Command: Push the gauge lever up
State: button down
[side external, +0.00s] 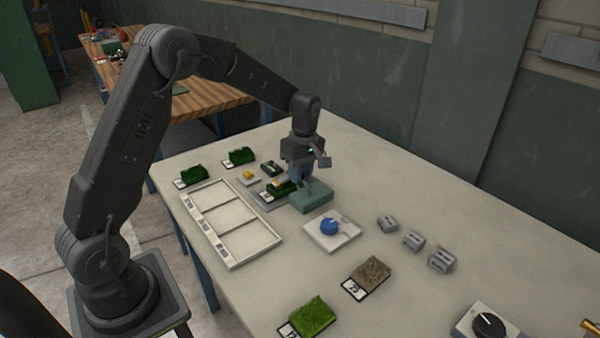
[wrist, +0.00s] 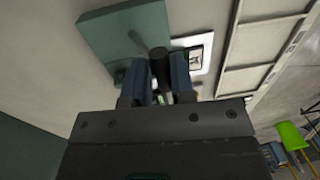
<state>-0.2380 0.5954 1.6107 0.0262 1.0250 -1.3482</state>
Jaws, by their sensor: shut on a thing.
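The gauge is a teal-green box (side external: 312,198) on the table, below my gripper (side external: 301,178) in the side view. It also shows at the top left of the wrist view (wrist: 110,35). Its lever (wrist: 141,44) is a thin rod ending in a dark knob (wrist: 159,56). In the wrist view my gripper's blue fingers (wrist: 160,80) stand on either side of this knob and are shut on it. In the side view the fingers and arm hide most of the lever.
A turf sample (side external: 284,189) sits on a grey plate just left of the gauge. A blue knob (side external: 329,226) on a white plate stands in front. A divided white tray (side external: 275,243) lies to the left. Several grey blocks (side external: 413,240) stand to the right.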

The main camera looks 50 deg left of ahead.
jog(key=shift+f+g, duration=0.2)
jog(key=shift+g, duration=0.2)
jog(key=shift+w+r+g, duration=0.1)
jog(key=shift+w+g, duration=0.8)
jog(key=shift+g, duration=0.2)
jog(key=shift+w, duration=0.95)
jog(key=shift+w+f, duration=0.2)
jog(key=shift+w, duration=0.65)
jog(key=shift+w+f, duration=0.2)
jog(key=shift+w, duration=0.75)
jog(key=c, duration=1.1)
grip_release()
jog(key=shift+r, duration=0.15)
